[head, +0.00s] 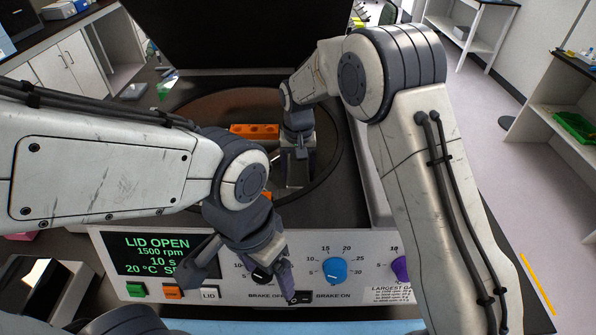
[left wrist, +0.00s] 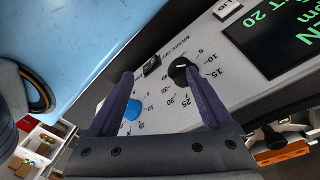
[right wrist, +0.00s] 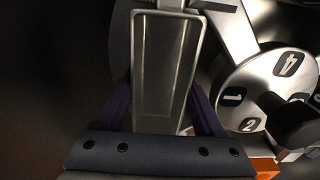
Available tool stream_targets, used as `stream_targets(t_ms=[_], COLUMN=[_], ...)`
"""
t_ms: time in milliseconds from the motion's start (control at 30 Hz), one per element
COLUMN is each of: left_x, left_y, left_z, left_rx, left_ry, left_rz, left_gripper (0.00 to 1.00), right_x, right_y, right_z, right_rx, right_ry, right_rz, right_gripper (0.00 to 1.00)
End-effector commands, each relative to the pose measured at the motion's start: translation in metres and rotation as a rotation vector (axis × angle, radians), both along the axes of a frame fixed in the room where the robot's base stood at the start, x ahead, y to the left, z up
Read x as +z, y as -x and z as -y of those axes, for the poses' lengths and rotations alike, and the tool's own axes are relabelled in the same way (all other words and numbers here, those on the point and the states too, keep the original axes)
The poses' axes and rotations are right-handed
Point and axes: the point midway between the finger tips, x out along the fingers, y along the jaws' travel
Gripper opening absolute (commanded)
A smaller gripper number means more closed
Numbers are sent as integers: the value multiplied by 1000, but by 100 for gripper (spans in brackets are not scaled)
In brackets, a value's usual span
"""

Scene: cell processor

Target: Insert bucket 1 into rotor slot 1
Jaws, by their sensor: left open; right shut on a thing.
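Bucket 1, an empty grey metal rectangular bucket (right wrist: 163,65), is between the fingers of my right gripper (right wrist: 160,108), which is shut on it. In the head view, my right gripper (head: 298,178) is down inside the open centrifuge chamber. In the right wrist view, the silver rotor hub (right wrist: 262,82) is right of the bucket, and its label 1 faces the bucket's side. A rotor arm (right wrist: 236,32) passes beside the bucket's upper end. I cannot tell whether the bucket touches the rotor. My left gripper (head: 243,270) is open and empty before the control panel; the left wrist view shows its spread fingers (left wrist: 158,98).
The control panel (head: 360,290) has a black knob (left wrist: 184,72) and a blue knob (head: 334,270) close to my left gripper. The display reads LID OPEN.

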Motion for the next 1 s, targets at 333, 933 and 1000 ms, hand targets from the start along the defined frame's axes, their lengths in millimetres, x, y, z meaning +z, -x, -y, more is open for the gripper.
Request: stream_targets(t_ms=[333,933,1000], left_x=[0,65,74], left_y=[0,0,0], left_z=[0,0,0], left_rx=[1,-4,-5], left_ry=[0,0,0], left_rz=[0,0,0], left_gripper=[84,84,84], right_x=[0,79,90], right_y=[0,0,0], right_z=[0,0,0], right_rx=[0,0,0], right_ry=[0,-1,-1], right_rz=[-1,1,1], right_gripper=[100,100,100])
